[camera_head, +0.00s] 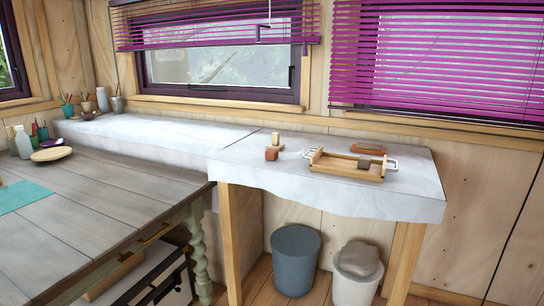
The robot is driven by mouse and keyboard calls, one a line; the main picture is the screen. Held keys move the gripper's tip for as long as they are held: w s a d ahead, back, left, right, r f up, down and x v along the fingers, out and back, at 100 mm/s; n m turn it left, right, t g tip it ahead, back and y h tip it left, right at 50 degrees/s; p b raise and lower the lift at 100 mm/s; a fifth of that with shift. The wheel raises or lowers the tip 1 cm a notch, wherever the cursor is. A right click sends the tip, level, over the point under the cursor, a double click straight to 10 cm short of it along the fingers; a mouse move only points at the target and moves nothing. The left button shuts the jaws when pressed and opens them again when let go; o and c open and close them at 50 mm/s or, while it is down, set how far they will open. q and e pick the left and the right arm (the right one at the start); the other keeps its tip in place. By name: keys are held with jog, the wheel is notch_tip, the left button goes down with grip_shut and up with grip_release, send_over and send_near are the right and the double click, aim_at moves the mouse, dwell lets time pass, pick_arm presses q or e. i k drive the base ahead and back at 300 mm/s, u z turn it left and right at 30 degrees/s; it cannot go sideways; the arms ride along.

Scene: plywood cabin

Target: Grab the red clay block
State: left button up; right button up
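A small reddish-brown cube (272,154) sits on the white-covered table at the left of the tray. A flat reddish-brown block (369,149) lies at the back edge of the wooden tray (345,172); whether it rests on the rim or behind it is hard to tell. I cannot tell for sure which of these two is the red clay block. Neither of my grippers is in view, and nothing is seen touching either block.
The white-covered table (415,196) has bare room at its left, front and right. A pale wooden piece (275,141) stands behind the cube. The tray has metal handles. A grey bin (295,262) and a white bin (356,285) stand below. A grey wooden desk (100,205) is at left.

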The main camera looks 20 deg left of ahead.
aim_at(270, 154)
jog(key=u, duration=0.35)
jog(key=i, duration=0.9)
jog(key=u, duration=0.55)
